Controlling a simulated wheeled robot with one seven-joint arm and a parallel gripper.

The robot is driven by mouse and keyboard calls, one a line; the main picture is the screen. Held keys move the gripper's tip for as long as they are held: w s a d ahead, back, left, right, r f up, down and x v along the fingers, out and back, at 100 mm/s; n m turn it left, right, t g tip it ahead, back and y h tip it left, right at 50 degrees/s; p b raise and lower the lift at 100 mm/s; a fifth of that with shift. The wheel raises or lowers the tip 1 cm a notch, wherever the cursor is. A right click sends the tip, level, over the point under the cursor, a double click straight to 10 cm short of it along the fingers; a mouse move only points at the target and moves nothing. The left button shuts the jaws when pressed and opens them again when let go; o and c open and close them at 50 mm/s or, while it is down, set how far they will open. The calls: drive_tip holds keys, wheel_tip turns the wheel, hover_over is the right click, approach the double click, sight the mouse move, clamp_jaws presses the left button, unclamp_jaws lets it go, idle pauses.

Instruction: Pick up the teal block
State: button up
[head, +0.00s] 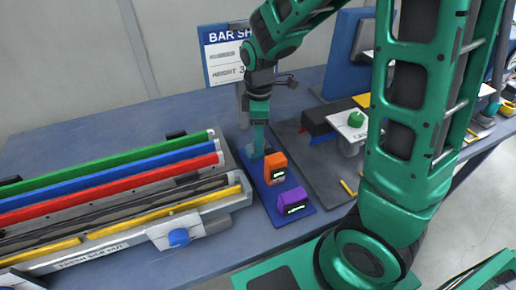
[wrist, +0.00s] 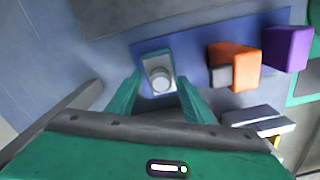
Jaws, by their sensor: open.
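The teal block (wrist: 152,57) stands on the blue mat (wrist: 195,47) in the wrist view, with a grey face and a round grey knob towards the camera. My gripper (wrist: 160,85) is open, with one green finger on each side of the block's near end. I cannot tell whether the fingers touch it. In the head view my gripper (head: 257,150) points down at the far end of the mat (head: 262,187), and the teal block is hard to tell apart from the fingers there.
An orange block (head: 275,168) and a purple block (head: 292,201) stand on the same mat, nearer the front. A rack with green, blue and red bars (head: 110,198) lies to the left.

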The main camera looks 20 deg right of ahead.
clamp_jaws()
wheel_tip(320, 180, up, 10)
idle(0.6)
